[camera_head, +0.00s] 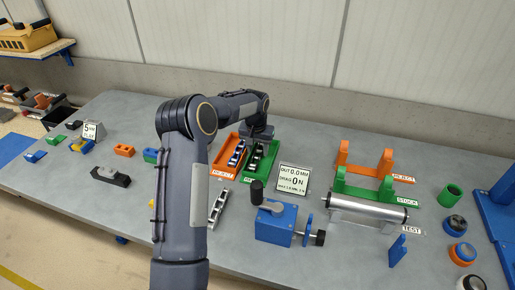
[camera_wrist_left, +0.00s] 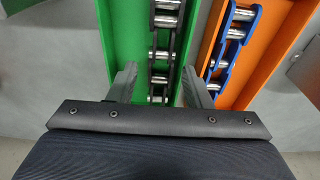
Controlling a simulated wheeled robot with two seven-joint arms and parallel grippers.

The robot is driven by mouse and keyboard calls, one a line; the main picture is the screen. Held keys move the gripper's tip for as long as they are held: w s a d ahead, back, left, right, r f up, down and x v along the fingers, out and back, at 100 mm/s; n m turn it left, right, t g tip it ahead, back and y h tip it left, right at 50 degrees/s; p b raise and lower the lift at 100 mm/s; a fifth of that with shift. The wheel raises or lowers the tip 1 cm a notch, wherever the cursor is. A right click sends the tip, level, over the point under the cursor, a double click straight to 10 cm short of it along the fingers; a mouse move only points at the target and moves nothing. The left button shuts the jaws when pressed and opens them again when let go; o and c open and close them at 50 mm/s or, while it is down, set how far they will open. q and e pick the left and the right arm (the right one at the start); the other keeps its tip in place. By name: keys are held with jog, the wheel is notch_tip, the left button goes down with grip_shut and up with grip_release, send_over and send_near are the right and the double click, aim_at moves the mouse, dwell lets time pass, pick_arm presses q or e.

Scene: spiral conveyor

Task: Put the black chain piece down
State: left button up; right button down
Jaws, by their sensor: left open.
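The black chain piece (camera_wrist_left: 162,50), with shiny rollers, lies lengthwise in the green tray (camera_wrist_left: 125,35). In the head view it shows partly (camera_head: 255,158) inside the green tray (camera_head: 263,172), below my left gripper. My left gripper (camera_wrist_left: 160,88) is open, its two fingers apart on either side of the chain's near end. In the head view the gripper (camera_head: 258,136) is over the far part of the tray, its fingertips hard to make out. My right gripper is not in view.
A blue chain piece (camera_wrist_left: 230,40) lies in the orange reject tray (camera_wrist_left: 265,55) alongside. Another chain piece (camera_head: 218,207) lies on the grey table in front. A blue fixture with a black knob (camera_head: 277,222) and a display sign (camera_head: 293,180) stand to the right.

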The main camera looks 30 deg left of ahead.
aim_at(255, 157)
pick_arm(q)
jog(key=shift+s+a+f, duration=0.15)
jog(key=shift+a+f, duration=0.05)
jog(key=shift+r+p, duration=0.5)
jog(key=shift+r, duration=0.1)
jog(key=shift+a+r, duration=0.15)
jog(key=shift+r, duration=0.2)
notch_tip(255, 157, up, 12)
jog(key=s+f+b, duration=0.1)
jog(key=b, duration=0.1)
jog(key=s+d+r+t+h, duration=0.1)
jog(key=s+d+r, duration=0.3)
jog(key=s+r, duration=0.45)
jog(key=s+d+f+t+h, duration=0.1)
jog(key=s+d, duration=0.3)
jog(key=s, duration=0.5)
jog(key=s+d+f+t+h, duration=0.1)
jog(key=s+d+f, duration=0.3)
jog(key=s, duration=0.5)
jog(key=s+d+f+t+h, duration=0.1)
jog(key=s+d, duration=0.4)
jog(key=s, duration=0.5)
jog(key=shift+d+f+m, duration=0.15)
jog(key=shift+f+m, duration=0.25)
jog(key=shift+f, duration=0.35)
